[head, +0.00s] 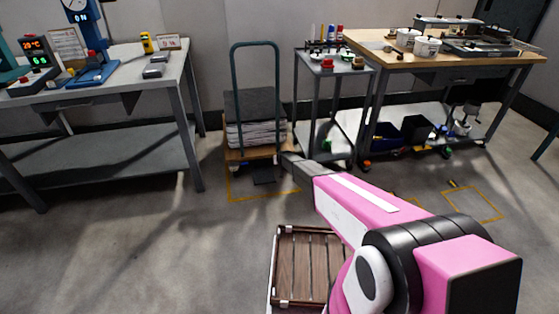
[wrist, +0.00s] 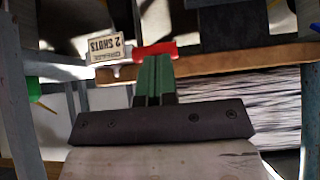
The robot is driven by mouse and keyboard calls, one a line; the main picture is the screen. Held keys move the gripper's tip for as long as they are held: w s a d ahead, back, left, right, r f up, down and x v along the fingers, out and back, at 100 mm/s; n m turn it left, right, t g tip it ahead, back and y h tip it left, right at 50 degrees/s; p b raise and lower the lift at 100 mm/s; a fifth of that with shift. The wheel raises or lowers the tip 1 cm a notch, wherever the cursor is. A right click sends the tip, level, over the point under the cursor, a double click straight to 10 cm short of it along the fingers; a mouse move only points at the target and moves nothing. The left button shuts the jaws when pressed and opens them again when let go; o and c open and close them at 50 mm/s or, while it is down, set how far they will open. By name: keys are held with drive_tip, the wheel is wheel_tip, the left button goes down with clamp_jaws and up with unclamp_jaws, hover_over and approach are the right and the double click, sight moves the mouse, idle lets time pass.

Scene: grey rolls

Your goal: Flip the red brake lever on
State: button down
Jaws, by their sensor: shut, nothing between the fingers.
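The red brake lever (wrist: 155,50) shows in the wrist view as a short red bar just beyond my fingertips, at the edge of a wooden deck (wrist: 210,69). My gripper (wrist: 153,62) has its green fingers together and empty. The fingertips overlap the lever's lower edge in the picture; I cannot tell whether they touch it. In the head view my arm reaches to the front of the platform cart (head: 236,155), which carries a stack of grey-white sheets (head: 257,134). The lever cannot be made out in the head view.
A pale label (wrist: 108,48) sits left of the lever. A grey shelf cart (head: 336,66) stands close to the right of the platform cart. A grey workbench (head: 150,82) is at the left and a wood-topped bench (head: 455,67) at the right.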

drive_tip(key=shift+s+d+f, duration=0.1)
drive_tip(key=shift+s+f, duration=0.1)
drive_tip(key=shift+f, duration=0.55)
drive_tip(key=shift+s+d+f, duration=0.1)
drive_tip(key=shift+s+f, duration=0.15)
drive_tip(key=shift+f, duration=0.5)
drive_tip(key=shift+s+f, duration=0.2)
drive_tip(key=shift+f, duration=0.55)
drive_tip(key=shift+f, duration=0.1)
drive_tip(key=shift+s, duration=0.1)
drive_tip(key=s+d+r, duration=0.2)
drive_tip(key=s+r, duration=0.1)
drive_tip(key=s, duration=0.5)
drive_tip(key=shift+s+d+r, duration=0.3)
drive_tip(key=shift+s+r, duration=0.05)
drive_tip(key=shift+s, duration=0.05)
